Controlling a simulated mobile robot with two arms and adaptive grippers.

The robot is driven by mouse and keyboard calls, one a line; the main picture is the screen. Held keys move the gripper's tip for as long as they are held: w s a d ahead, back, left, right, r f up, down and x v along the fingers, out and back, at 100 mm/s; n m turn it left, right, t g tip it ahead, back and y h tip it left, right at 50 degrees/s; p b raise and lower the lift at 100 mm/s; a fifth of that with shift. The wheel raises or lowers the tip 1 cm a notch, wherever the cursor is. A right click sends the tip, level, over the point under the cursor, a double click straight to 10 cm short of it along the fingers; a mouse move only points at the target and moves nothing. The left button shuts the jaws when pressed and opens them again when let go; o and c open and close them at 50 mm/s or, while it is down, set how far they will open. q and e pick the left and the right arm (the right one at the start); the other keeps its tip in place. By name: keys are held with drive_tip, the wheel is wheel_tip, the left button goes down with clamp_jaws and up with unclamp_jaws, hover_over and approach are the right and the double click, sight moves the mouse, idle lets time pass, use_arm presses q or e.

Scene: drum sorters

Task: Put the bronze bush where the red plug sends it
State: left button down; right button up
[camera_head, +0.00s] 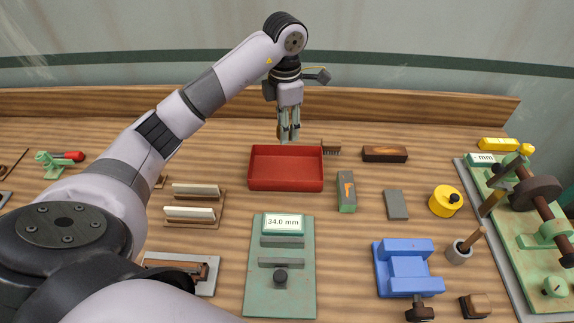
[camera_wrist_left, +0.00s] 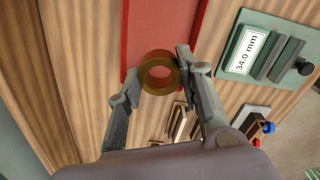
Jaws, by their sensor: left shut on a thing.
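The bronze bush (camera_wrist_left: 147,80) is a thick ring between the fingertips of my left gripper (camera_wrist_left: 158,88), which is shut on it. In the head view my left gripper (camera_head: 289,138) points down at the back edge of the red tray (camera_head: 285,184), above the table. The tray looks empty. In the left wrist view a small red knob-like end (camera_wrist_left: 256,143) and a blue one (camera_wrist_left: 268,127) show beside a grey plate (camera_wrist_left: 252,117); I cannot tell for sure whether the red one is the red plug. My arm hides them in the head view. My right gripper is not in view.
A green gauge (camera_head: 255,270) reading 34.0 mm stands in front of the tray, with two slotted racks (camera_head: 192,213) to its left. A blue vise (camera_head: 405,268), a yellow pot (camera_head: 445,202) and a green bench device (camera_head: 535,220) stand at the right.

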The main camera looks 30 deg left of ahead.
use_arm(q)
drive_tip(key=p, duration=0.2)
hover_over(286, 173)
wheel_tip(286, 173, down, 9)
drive_tip(key=shift+w+a+f, duration=0.1)
drive_tip(key=shift+f, duration=0.05)
wheel_tip(286, 173, down, 4)
drive_tip(key=shift+f+p, duration=0.25)
drive_tip(key=shift+p, duration=0.05)
drive_tip(key=shift+f, duration=0.2)
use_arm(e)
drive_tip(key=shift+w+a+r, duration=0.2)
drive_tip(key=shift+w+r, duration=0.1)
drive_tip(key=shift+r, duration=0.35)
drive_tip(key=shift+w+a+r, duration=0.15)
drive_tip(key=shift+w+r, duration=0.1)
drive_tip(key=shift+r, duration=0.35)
use_arm(q)
drive_tip(key=shift+f, duration=0.1)
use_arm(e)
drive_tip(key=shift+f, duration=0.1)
use_arm(q)
drive_tip(key=c, duration=1.3)
unclamp_jaws()
drive_tip(key=shift+o, duration=1)
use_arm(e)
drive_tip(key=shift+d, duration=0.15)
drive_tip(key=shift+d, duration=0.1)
